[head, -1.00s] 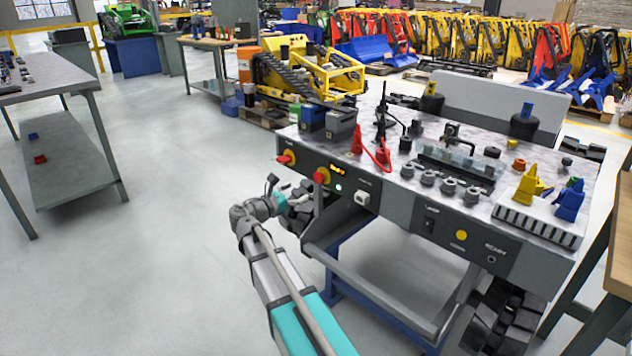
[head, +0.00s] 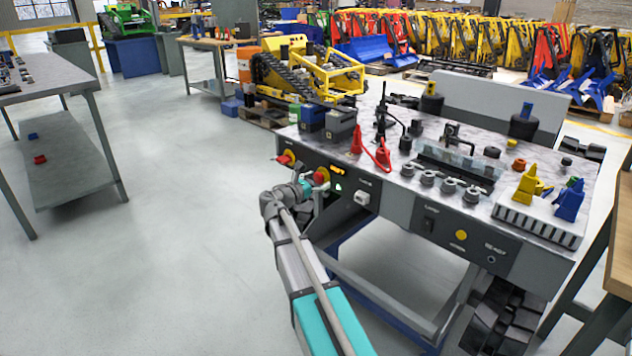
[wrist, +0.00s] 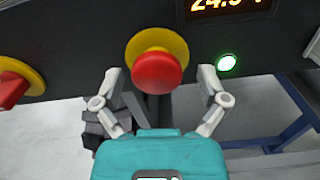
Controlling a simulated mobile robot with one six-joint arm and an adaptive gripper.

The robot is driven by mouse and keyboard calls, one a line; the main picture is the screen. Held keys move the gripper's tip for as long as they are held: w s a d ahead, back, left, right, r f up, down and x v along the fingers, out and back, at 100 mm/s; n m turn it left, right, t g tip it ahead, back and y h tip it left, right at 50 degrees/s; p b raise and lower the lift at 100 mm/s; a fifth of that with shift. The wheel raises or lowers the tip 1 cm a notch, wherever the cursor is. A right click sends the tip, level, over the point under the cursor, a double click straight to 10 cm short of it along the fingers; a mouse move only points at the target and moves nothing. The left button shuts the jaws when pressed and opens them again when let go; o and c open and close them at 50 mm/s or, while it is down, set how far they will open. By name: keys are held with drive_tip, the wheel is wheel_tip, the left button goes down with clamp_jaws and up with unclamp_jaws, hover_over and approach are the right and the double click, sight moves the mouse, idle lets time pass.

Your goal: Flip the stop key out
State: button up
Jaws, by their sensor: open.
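A red mushroom-shaped stop button (wrist: 156,72) on a yellow ring sits on the dark front panel. It also shows in the head view (head: 321,176), just beyond the end of my arm. My gripper (wrist: 158,74) is open in the wrist view, with one finger at each side of the red button's lower part and a gap on both sides. No contact shows. In the head view my gripper (head: 306,188) is close to the panel and partly hidden by my wrist. A second red knob (wrist: 12,90) on a yellow disc lies to the left; I cannot tell any key lettering.
A lit green lamp (wrist: 227,62) sits right of the button, below an orange number display (wrist: 228,6). The panel belongs to a bench (head: 455,200) crowded with fittings on top. Open floor (head: 170,220) lies to the left. A grey side table (head: 75,150) stands further left.

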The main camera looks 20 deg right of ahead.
clamp_jaws()
drive_tip(key=shift+v, duration=0.9)
drive_tip(key=shift+c, duration=0.2)
unclamp_jaws()
drive_tip(key=shift+s, duration=0.2)
drive_tip(key=shift+o, duration=0.2)
drive_tip(key=shift+w, duration=0.1)
drive_tip(key=shift+a, duration=0.1)
drive_tip(key=v, duration=1.1)
drive_tip(key=shift+a, duration=0.4)
